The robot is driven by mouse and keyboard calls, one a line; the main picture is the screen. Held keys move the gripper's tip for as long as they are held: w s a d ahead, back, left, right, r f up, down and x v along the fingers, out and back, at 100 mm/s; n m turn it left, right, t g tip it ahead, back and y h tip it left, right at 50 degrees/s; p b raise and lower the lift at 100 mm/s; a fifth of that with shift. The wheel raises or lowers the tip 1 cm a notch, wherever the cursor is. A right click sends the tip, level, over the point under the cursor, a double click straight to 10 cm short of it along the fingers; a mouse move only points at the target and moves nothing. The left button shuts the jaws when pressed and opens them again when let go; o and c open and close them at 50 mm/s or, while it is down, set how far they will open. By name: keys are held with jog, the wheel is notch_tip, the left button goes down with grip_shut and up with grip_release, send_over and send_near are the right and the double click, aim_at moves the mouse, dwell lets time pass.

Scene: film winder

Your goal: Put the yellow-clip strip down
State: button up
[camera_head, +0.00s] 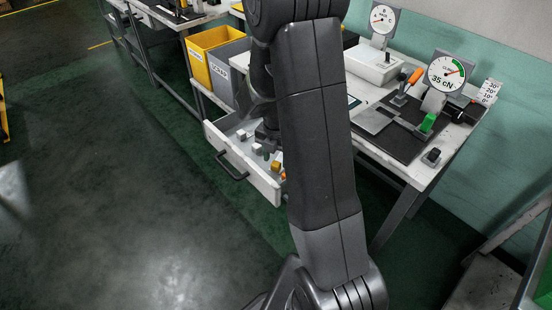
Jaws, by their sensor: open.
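My gripper (267,143) is a dark shape low over the open drawer (228,165), partly hidden behind my own arm. It is open. A small yellow-orange piece (276,167) lies in the drawer just below and right of the gripper, close to my arm's edge. It may be the clip of the yellow-clip strip; the strip itself cannot be made out. The gripper looks apart from this piece, though contact cannot be judged at this size.
Small pale blocks (243,135) lie in the drawer. The white bench carries a black plate (400,140) with a green-clipped piece (428,122), an orange-handled tool (415,76) and a 35 cN dial (445,73). Yellow (199,65) and grey (225,80) bins stand left. Floor at left is clear.

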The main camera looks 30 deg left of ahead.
notch_tip(320, 180, up, 11)
dwell(0.3)
